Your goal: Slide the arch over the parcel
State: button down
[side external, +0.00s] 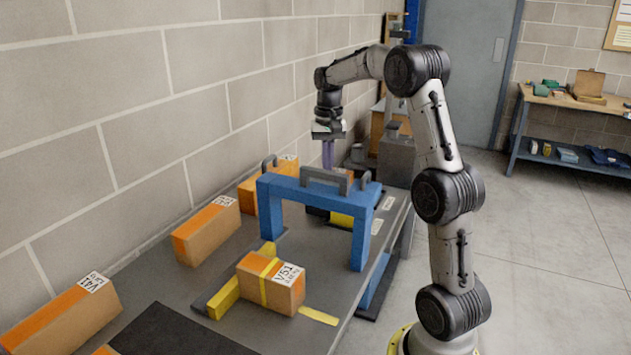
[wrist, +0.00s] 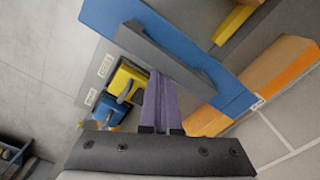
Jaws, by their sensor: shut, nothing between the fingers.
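The blue arch (side external: 361,232) stands upright on the grey table, with a grey bar handle (side external: 324,181) on top. The parcel (side external: 284,293), a brown box with a yellow strap, orange tape and a V51 label, sits in front of the arch's opening, apart from it. My gripper (side external: 328,162) points down behind the arch's handle in the side view, its purple fingers shut and empty. In the wrist view the gripper (wrist: 157,78) is beside the grey handle (wrist: 165,60) and the blue arch top (wrist: 130,12). Whether the fingertips touch the handle is unclear.
Yellow guide strips (side external: 224,297) lie beside the parcel on the left. Other orange-taped boxes (side external: 206,232) line the wall side, with another box (side external: 72,318) nearer the camera. A dark mat (side external: 175,333) covers the near end. A yellow and black object (wrist: 127,82) lies beyond the arch.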

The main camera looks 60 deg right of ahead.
jog(key=shift+a, duration=10.05)
notch_tip(320, 180, up, 10)
jog(key=d, duration=0.1)
jog(key=shift+d, duration=0.35)
